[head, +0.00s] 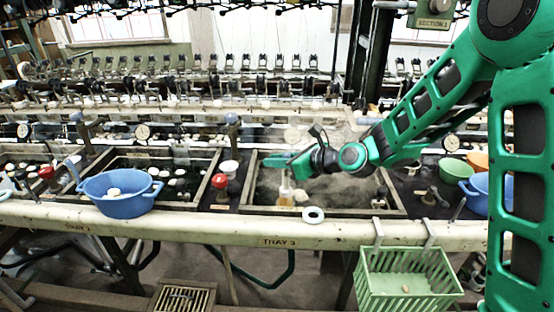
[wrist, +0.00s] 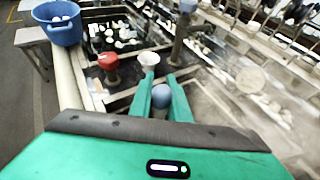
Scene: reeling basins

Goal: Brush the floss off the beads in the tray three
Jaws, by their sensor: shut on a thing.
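My gripper (head: 278,161) is over the left part of tray three (head: 345,212), marked by the TRAY 3 label on the front rail. Its green fingers (wrist: 163,90) are shut on the brush, whose rounded blue-grey handle end (wrist: 160,97) shows between them in the wrist view. In the head view the brush (head: 286,194) hangs upright below the fingers, its amber lower end low in the tray. Whether it touches anything is unclear. Grey, wispy floss (head: 335,188) spreads over the middle and right of the tray. I cannot make out beads under it.
A blue basin (head: 122,206) with white cocoons stands left on the rail. A red knob (head: 219,181) and white cup (head: 229,167) stand at the tray's left divider. A white ring (head: 313,215) lies on the front rail. A green basket (head: 408,279) hangs in front.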

